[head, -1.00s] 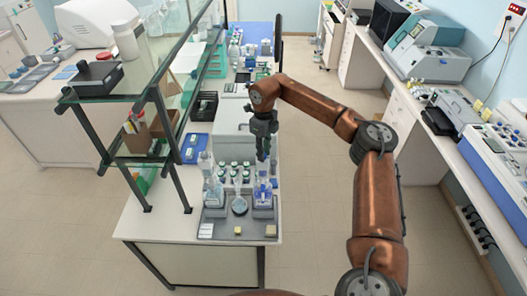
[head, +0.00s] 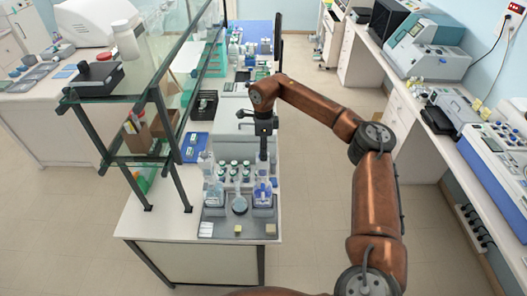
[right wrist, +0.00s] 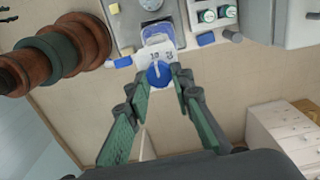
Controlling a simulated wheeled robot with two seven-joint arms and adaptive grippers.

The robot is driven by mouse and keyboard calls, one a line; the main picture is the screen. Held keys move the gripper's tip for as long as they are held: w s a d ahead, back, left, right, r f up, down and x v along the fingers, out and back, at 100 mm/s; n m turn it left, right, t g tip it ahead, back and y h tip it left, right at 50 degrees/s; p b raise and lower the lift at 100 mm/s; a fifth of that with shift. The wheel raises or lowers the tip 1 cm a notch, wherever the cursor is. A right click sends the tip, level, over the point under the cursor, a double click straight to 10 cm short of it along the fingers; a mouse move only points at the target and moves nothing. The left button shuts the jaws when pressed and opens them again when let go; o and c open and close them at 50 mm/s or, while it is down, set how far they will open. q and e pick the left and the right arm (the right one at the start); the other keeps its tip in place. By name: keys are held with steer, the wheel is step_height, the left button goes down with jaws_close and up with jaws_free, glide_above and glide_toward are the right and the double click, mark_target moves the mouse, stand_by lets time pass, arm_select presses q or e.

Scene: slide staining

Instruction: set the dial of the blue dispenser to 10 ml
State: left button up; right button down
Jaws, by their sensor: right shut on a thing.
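The blue dispenser (head: 262,194) stands on a grey tray (head: 215,228) near the front of the bench. My right gripper (head: 264,158) points straight down onto its top. In the right wrist view the round blue dial (right wrist: 159,74) sits between the fingertips of my right gripper (right wrist: 161,76), which is shut on it. A pale plate (right wrist: 152,56) with small dark markings shows beside the dial; the numbers are too small to read surely. The dispenser's blue body (right wrist: 156,36) shows beyond the plate. My left gripper is not in view.
A clear flask (head: 239,204) and another clear bottle (head: 214,192) stand left of the dispenser on the same tray. Several green-capped bottles (head: 234,168) stand behind. A glass shelf (head: 135,85) rises at the left. The floor right of the bench is clear.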

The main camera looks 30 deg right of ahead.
stand_by(0.3)
steer(key=c, duration=1.7)
jaws_free()
steer(key=shift+r, duration=0.1)
step_height(320, 180, up, 12)
steer(key=shift+f, duration=0.1)
